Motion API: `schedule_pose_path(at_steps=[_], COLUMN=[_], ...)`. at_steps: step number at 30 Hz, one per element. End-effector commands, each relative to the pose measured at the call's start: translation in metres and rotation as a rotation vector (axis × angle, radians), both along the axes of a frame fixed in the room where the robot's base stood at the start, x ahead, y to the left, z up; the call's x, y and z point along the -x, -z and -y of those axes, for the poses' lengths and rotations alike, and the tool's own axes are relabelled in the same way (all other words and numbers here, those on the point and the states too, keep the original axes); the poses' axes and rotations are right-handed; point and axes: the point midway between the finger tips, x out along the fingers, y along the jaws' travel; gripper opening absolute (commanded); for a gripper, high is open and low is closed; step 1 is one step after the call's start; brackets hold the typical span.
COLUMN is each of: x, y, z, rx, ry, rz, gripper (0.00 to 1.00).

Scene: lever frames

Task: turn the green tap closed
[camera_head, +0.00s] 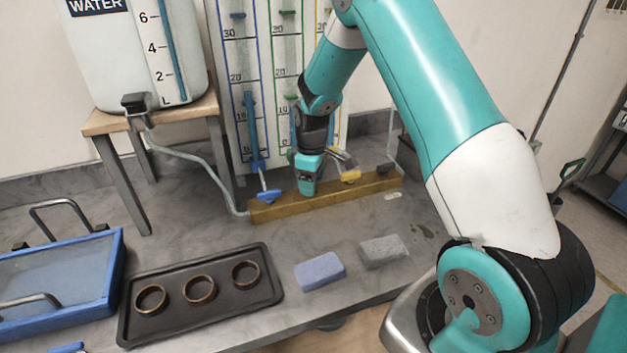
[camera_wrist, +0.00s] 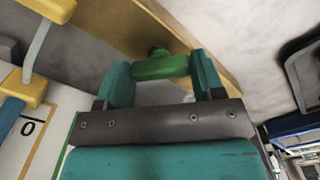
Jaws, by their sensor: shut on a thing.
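The green tap (camera_wrist: 160,66) shows in the wrist view as a green handle on a rounded green hub, against the brass bar (camera_wrist: 190,35). My gripper (camera_wrist: 163,76) has one finger at each end of this handle and is shut on it. In the head view my gripper (camera_head: 308,188) points down at the middle of the brass bar (camera_head: 375,187) and hides the green tap. The blue tap (camera_head: 270,196) is to its left on the bar. The yellow tap (camera_head: 350,176) is close to its right.
A gauge board (camera_head: 226,60) with coloured tubes stands behind the bar. A water tank (camera_head: 120,50) sits on a wooden stand at the left. In front lie a black tray (camera_head: 215,309) with rings, a blue sponge (camera_head: 320,271) and a grey sponge (camera_head: 384,251). A blue-rimmed tray (camera_head: 112,272) is at far left.

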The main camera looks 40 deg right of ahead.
Motion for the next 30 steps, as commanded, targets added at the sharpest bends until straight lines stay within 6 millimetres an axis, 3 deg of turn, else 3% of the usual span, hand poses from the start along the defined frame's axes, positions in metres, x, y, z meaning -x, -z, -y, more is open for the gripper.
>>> schedule_pose_path(at_steps=[18, 30], x=[-0.0005, -0.0008], y=[-0.0005, -0.001], z=[-0.0014, -0.0008], rx=[-0.003, -0.002], ry=[0.573, 0.833], rz=[0.0, 0.001], gripper=[0.38, 0.38])
